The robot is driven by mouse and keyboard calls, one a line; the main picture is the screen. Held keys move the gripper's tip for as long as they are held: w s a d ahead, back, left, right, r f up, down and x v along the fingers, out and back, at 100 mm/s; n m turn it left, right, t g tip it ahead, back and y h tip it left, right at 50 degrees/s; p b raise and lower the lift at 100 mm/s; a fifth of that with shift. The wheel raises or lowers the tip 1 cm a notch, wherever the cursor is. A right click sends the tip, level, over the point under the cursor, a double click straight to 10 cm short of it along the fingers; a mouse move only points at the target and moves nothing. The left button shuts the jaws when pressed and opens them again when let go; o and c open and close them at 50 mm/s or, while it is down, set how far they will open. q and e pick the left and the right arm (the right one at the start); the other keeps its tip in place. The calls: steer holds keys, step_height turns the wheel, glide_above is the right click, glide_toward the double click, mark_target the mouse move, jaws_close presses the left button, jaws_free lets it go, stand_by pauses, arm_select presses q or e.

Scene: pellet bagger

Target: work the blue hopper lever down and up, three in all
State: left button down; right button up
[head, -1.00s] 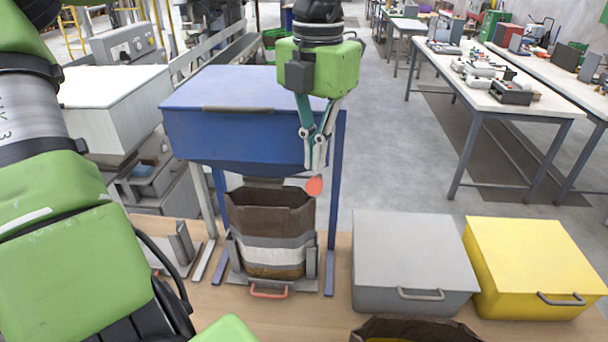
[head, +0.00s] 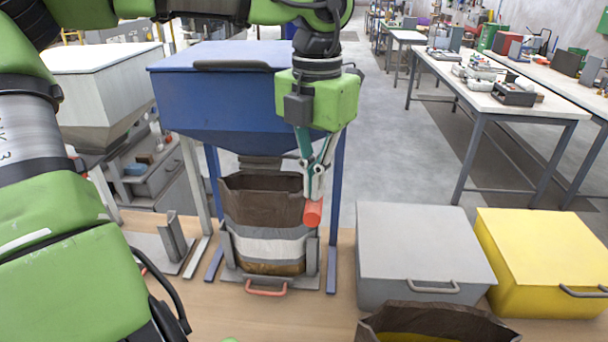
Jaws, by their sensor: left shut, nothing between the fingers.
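The blue hopper (head: 225,105) stands at the centre left on blue legs, with its lid shut. Its lever shows as a red-orange cylindrical knob (head: 313,213) in front of the hopper's right side; the rest of the lever is hidden. My left gripper (head: 315,194) points down with its fingers shut and empty. Its fingertips are right at the top of the knob and seem to touch it. A brown bag (head: 264,205) with a white band stands open under the hopper's spout. My right gripper is not in view.
A white hopper (head: 105,90) stands left of the blue one. A grey lidded box (head: 420,250) and a yellow lidded box (head: 545,255) stand at the right. Another open brown bag (head: 435,322) is at the bottom edge. A red handle (head: 267,288) sits in front of the bag's stand.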

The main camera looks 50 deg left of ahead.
arm_select(q)
step_height(320, 180, down, 9)
steer(key=b, duration=0.7)
step_height(320, 180, up, 20)
steer(key=p, duration=1.6)
steer(key=shift+w+a+r+p, duration=0.2)
steer(key=shift+w+a+p, duration=0.1)
steer(key=shift+w+a, duration=0.1)
step_height(320, 180, down, 21)
steer(key=s+d+b, duration=0.1)
steer(key=b, duration=1.7)
step_height(320, 180, up, 21)
steer(key=w+p, duration=0.1)
steer(key=p, duration=1.6)
steer(key=shift+a, duration=0.45)
